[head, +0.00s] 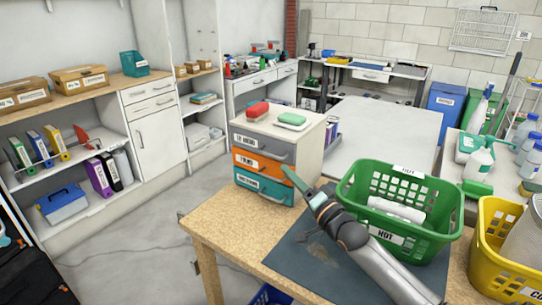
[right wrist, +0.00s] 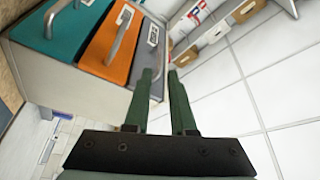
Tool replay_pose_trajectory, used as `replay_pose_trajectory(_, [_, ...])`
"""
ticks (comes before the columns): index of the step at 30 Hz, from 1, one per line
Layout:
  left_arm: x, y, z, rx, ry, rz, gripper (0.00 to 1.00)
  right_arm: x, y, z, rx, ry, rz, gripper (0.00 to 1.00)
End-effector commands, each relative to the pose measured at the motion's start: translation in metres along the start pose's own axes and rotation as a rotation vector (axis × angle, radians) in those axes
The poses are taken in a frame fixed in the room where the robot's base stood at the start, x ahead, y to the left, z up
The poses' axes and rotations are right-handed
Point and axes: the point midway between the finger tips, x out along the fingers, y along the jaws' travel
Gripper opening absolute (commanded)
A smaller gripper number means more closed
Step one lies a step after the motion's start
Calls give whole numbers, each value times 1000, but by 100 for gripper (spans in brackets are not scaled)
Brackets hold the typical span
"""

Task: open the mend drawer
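A small drawer unit (head: 310,140) stands at the far left corner of the wooden table. It has a grey top drawer (head: 258,144), an orange middle drawer (head: 256,166) and a teal bottom drawer (head: 262,187). The orange label seems to read "to mend", but is small. The drawer fronts look flush. My right gripper (head: 290,172) is in front of the unit's right side, at about the orange drawer's height. In the right wrist view its fingers (right wrist: 160,75) are apart and empty, beside the orange drawer's handle (right wrist: 122,36) and not around it. My left gripper is out of view.
A green basket (head: 399,205) with a white item and a yellow basket (head: 504,255) stand on the table to the right. A dark mat (head: 318,272) lies under my right arm. A red and a green-topped item (head: 292,120) sit on the unit.

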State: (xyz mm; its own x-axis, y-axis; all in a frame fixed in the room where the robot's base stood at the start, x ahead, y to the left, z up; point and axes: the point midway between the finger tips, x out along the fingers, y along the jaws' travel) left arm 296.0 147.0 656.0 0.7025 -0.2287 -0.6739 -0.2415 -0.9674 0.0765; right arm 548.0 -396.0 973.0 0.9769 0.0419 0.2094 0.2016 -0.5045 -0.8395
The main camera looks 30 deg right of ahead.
Motion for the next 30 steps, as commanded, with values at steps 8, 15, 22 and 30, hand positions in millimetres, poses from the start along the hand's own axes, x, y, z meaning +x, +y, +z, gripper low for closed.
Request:
replay_pose_trajectory(8, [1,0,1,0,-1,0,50,44,-1,-1,-2,1,-1,24])
replay_pose_trajectory(15, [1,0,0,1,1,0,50,74,0,0,0,0,1,24])
replay_pose_trajectory(22, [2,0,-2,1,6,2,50,86,0,0,-1,-1,1,24])
replay_pose_trajectory(30, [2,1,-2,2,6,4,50,87,0,0,0,-1,1,24])
